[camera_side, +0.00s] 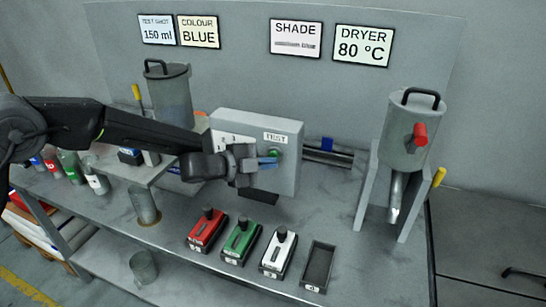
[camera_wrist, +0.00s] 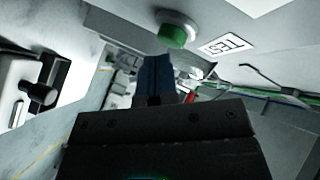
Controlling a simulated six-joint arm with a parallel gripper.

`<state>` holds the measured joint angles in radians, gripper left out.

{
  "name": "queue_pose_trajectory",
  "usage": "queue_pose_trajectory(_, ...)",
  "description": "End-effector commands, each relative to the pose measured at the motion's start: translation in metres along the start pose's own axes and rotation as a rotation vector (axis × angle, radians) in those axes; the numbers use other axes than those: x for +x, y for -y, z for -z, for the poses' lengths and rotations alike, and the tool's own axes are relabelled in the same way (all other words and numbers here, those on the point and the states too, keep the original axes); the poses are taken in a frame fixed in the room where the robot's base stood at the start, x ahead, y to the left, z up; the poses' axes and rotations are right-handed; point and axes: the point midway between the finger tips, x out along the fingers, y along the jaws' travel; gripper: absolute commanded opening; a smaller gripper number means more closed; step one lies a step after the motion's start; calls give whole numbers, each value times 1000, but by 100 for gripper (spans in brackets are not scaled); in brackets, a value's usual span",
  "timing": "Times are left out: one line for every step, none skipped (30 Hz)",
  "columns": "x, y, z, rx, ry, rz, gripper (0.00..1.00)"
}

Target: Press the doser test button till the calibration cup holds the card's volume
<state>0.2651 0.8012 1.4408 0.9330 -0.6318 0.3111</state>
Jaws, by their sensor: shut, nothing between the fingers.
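The green test button (camera_side: 274,153) sits on the front of a grey box (camera_side: 252,122) under a TEST label. It also shows in the wrist view (camera_wrist: 173,36), on a round pale collar. My gripper (camera_side: 268,162) is shut and empty, its blue fingertips right at the button. The TEST SHOT card (camera_side: 157,30) reads 150 ml. A clear cup (camera_side: 143,267), seemingly the calibration cup, stands on the lower shelf below the outlet tube (camera_side: 144,205); its level is unreadable.
Red (camera_side: 206,230), green (camera_side: 241,240) and white (camera_side: 279,252) blocks with black knobs stand on the bench beside an empty dark tray (camera_side: 317,266). A hopper (camera_side: 413,130) with a red knob stands at right. Several bottles (camera_side: 72,165) stand at left.

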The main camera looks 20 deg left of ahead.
Motion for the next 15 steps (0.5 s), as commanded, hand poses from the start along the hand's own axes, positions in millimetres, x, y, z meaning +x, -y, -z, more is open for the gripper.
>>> queue_pose_trajectory(0, 0, 0, 0, 0, 0, 0)
queue_pose_trajectory(0, 0, 0, 0, 0, 0, 0)
queue_pose_trajectory(1, 0, 0, 0, 0, 0, 0)
queue_pose_trajectory(1, 0, -1, 0, 0, 0, 0)
queue_pose_trajectory(1, 0, -1, 0, 0, 0, 0)
queue_pose_trajectory(1, 1, -1, -1, 0, 0, 0)
queue_pose_trajectory(2, 1, -1, -1, 0, 0, 0)
queue_pose_trajectory(2, 1, -1, -1, 0, 0, 0)
queue_pose_trajectory(2, 1, -2, 0, 0, 0, 0)
queue_pose_trajectory(2, 2, -2, 0, 0, 0, 0)
queue_pose_trajectory(3, 2, -2, 0, 0, 0, 0)
queue_pose_trajectory(3, 2, -2, 0, 0, 0, 0)
queue_pose_trajectory(3, 2, -2, 0, 0, 0, 0)
queue_pose_trajectory(4, 2, -3, 0, 0, 0, 0)
queue_pose_trajectory(4, 2, -3, 1, 0, 0, 0)
